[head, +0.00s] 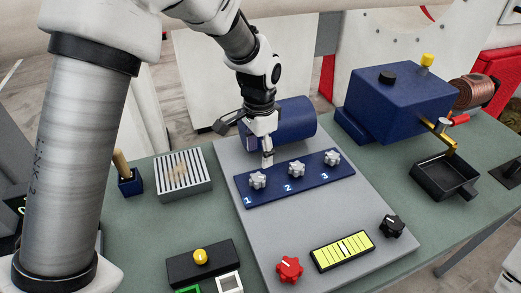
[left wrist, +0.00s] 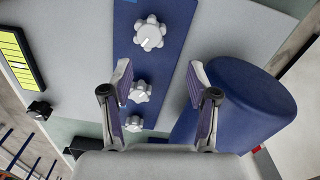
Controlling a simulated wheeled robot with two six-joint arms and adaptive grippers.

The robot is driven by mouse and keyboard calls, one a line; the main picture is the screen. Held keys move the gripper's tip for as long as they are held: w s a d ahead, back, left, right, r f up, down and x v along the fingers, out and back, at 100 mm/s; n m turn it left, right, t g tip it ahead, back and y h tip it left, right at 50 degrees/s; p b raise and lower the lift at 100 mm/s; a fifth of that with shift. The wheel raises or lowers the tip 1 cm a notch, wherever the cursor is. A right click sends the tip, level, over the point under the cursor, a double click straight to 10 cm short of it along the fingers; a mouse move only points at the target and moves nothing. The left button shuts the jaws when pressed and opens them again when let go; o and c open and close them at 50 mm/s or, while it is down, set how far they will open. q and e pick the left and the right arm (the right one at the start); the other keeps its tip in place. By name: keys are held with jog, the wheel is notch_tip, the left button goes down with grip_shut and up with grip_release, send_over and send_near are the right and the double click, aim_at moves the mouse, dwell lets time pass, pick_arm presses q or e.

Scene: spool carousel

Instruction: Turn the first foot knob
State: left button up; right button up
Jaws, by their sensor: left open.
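Knob 1 (head: 258,180), the first foot knob, is a light grey lobed knob at the left end of a blue strip marked 1, 2, 3. Knob 2 (head: 296,168) and knob 3 (head: 332,158) follow to its right. In the left wrist view, knob 1 (left wrist: 150,37) is the top one, with a pale pointer line. My left gripper (head: 267,160) points down just behind and above knob 1, apart from it. My right gripper is not in view.
A blue cylinder (head: 290,122) lies close behind the strip, beside my left gripper. On the grey plate's front part are a red knob (head: 289,269), a yellow-green gauge (head: 342,250) and a black knob (head: 392,226). A slatted tray (head: 183,172) is left. A blue box (head: 395,105) stands right.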

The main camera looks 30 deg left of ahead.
aim_at(257, 178)
pick_arm(q)
jog(key=s+f, duration=0.1)
jog(key=s+d+f, duration=0.1)
jog(key=s, duration=0.1)
jog(key=shift+f+p, duration=0.35)
jog(key=shift+f, duration=0.05)
jog(key=f, duration=0.1)
jog(key=w+f, duration=0.1)
jog(key=f, duration=0.2)
jog(key=shift+w+a+f, duration=0.1)
jog(key=shift+w+a, duration=0.15)
jog(key=shift+a, duration=0.05)
jog(key=shift+s, duration=0.15)
jog(key=shift+s+d+r, duration=0.15)
jog(key=shift+s+r, duration=0.05)
jog(key=shift+r, duration=0.05)
jog(key=shift+c, duration=1.1)
jog(key=c, duration=0.5)
jog(key=shift+f, duration=0.1)
grip_shut()
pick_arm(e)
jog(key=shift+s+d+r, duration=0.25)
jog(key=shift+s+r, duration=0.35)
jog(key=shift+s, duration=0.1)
